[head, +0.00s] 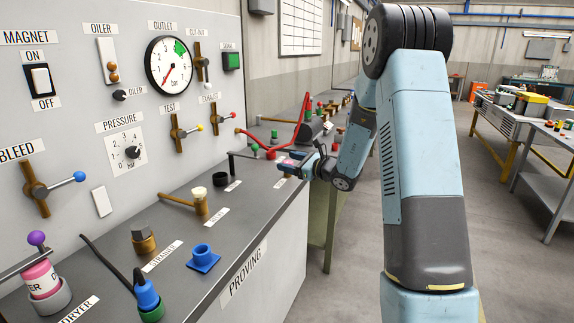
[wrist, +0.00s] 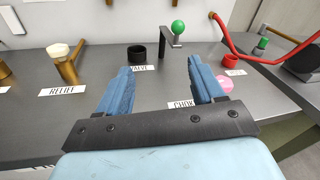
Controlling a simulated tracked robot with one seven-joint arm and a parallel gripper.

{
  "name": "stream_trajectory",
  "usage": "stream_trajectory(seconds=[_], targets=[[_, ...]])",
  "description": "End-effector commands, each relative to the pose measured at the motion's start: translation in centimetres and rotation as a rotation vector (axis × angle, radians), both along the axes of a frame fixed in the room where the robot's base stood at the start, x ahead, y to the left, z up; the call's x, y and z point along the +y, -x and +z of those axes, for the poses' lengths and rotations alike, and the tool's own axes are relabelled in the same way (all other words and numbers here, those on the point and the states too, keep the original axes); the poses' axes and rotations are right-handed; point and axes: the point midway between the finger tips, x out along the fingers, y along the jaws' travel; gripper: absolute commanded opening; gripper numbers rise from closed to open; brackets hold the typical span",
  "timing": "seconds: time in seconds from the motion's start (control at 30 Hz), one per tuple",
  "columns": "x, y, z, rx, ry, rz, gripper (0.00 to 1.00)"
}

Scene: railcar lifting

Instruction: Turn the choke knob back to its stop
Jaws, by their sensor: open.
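My gripper (wrist: 160,68) is open, low over the grey bench top, with nothing between its two blue fingers. In the head view my gripper (head: 288,166) is small, at the bench's right end. A label that seems to read CHOKE (wrist: 182,104) lies between the fingers, partly covered by the right finger and the gripper body.
A black cup (wrist: 140,52) and a green-balled lever (wrist: 178,27) stand beyond the fingers. A red cup (wrist: 231,61) and red hose (wrist: 240,55) are to the right. The brass relief part (wrist: 66,65) stands left. The panel (head: 60,110) rises behind the bench.

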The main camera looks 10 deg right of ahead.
Motion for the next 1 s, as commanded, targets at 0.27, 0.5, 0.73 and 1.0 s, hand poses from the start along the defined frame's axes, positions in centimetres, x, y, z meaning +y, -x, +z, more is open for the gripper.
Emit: stream_trajectory(seconds=[0.27,0.5,0.73,1.0], targets=[[-6.4,-4.9,-6.9,0.072,-0.200,-0.268,0.67],[-8.2,-6.2,-8.8,0.085,-0.250,-0.345,0.67],[-7.1,-8.7,-8.8,0.085,-0.250,-0.345,0.67],[-5.4,-13.2,-8.8,0.085,-0.251,-0.345,0.67]])
